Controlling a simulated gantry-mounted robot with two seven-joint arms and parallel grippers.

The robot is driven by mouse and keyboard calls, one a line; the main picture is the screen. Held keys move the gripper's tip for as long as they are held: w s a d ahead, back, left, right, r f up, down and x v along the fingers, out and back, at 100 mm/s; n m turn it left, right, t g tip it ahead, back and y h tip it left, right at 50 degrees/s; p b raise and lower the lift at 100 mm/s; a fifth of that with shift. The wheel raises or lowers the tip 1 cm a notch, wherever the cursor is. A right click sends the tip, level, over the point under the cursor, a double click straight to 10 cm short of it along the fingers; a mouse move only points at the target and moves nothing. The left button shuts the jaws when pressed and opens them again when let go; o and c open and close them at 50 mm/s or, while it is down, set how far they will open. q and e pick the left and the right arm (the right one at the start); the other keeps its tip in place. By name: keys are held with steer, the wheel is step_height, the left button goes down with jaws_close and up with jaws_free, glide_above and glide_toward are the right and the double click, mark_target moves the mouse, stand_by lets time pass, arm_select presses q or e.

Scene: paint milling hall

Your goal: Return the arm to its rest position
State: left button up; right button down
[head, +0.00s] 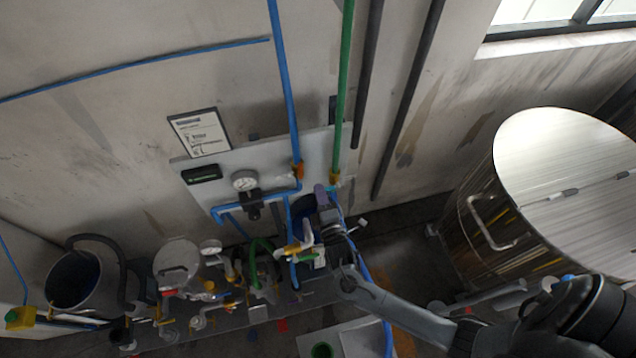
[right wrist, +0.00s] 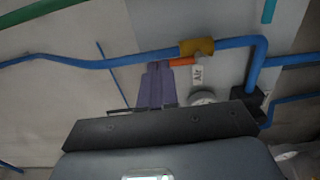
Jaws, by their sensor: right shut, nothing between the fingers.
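My right arm (head: 405,315) comes in from the lower right of the head view and reaches to the wall panel. My right gripper (head: 321,194) has purple fingers and is in front of the panel's lower right part, close to the blue and green pipes. In the right wrist view the gripper (right wrist: 157,85) has its fingers together and nothing between them. The fingertips appear just below the blue pipe (right wrist: 120,60), beside an orange valve handle (right wrist: 183,62); I cannot tell whether they touch. My left gripper is not in view.
An "Air" tag (right wrist: 198,74) hangs by the valve. Below are several pumps and fittings, with a grey pot (head: 75,283) at left. A large steel tank (head: 480,240) stands at right.

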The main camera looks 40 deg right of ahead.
steer(key=shift+s+a, duration=0.1)
steer(key=shift+s, duration=0.1)
stand_by(0.3)
steer(key=s+a+r+m+g+y, duration=0.1)
steer(key=s+a+m+g+y, duration=0.1)
steer(key=s, duration=0.5)
steer(key=s+a+m+g+y, duration=0.3)
steer(key=s+m+g, duration=0.2)
steer(key=s, duration=0.3)
steer(key=s+a+r+m+g+y, duration=0.1)
steer(key=s+a+m+g+y, duration=0.1)
steer(key=s+m+g, duration=0.2)
steer(key=s+g, duration=0.1)
steer(key=s, duration=0.2)
steer(key=shift+s+a+r+g+y, duration=0.2)
steer(key=shift+r+g+y, duration=0.1)
steer(key=shift+g, duration=0.1)
